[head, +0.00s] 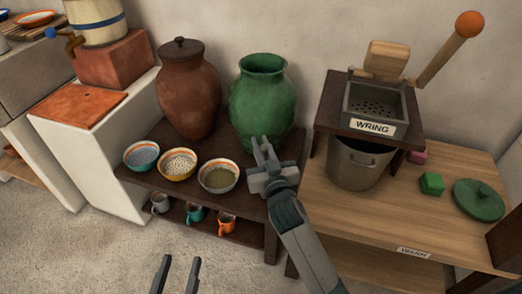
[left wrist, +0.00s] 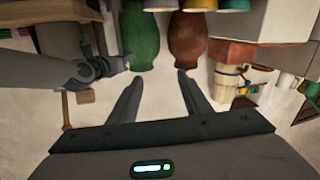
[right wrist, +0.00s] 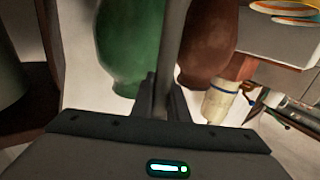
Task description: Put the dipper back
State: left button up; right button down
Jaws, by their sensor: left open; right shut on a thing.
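My right gripper (head: 264,158) is in front of the green jar (head: 263,103) and left of the wringer stand. It is shut on a long grey bar, which looks like the dipper's handle (right wrist: 173,45) and runs up the right wrist view between the green jar (right wrist: 128,40) and the brown jar (right wrist: 207,40). The dipper's bowl cannot be made out. My left gripper (head: 175,276) is open and empty, low at the front, apart from the dark shelf table. Its fingers also show spread in the left wrist view (left wrist: 158,95).
A brown lidded jar (head: 188,92) stands left of the green jar. Bowls (head: 179,165) line the dark table's front, with mugs (head: 195,214) on the shelf below. The wringer (head: 375,105) sits over a metal bucket (head: 357,165). A green lid (head: 478,200) lies on the wooden table.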

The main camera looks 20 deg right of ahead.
pick_arm(q)
jog(key=shift+s+d+r+t, duration=0.15)
jog(key=shift+r+t, duration=0.45)
jog(key=shift+r, duration=0.35)
pick_arm(e)
jog(key=shift+f, duration=0.7)
pick_arm(q)
jog(key=shift+r+h, duration=0.1)
jog(key=shift+h, duration=0.2)
pick_arm(e)
jog(key=shift+f, duration=0.15)
jog(key=c, duration=1.7)
grip_release()
jog(key=shift+r, duration=0.2)
pick_arm(q)
jog(key=f+g, duration=0.1)
jog(key=f, duration=0.1)
jog(key=f+g+y, duration=0.1)
jog(key=f, duration=0.1)
jog(key=shift+a+g+p, duration=0.3)
jog(key=shift+a+p, duration=0.05)
jog(key=shift+p, duration=0.05)
pick_arm(e)
jog(key=s, duration=1.2)
jog(key=shift+a, duration=0.15)
jog(key=shift+s+f, duration=0.1)
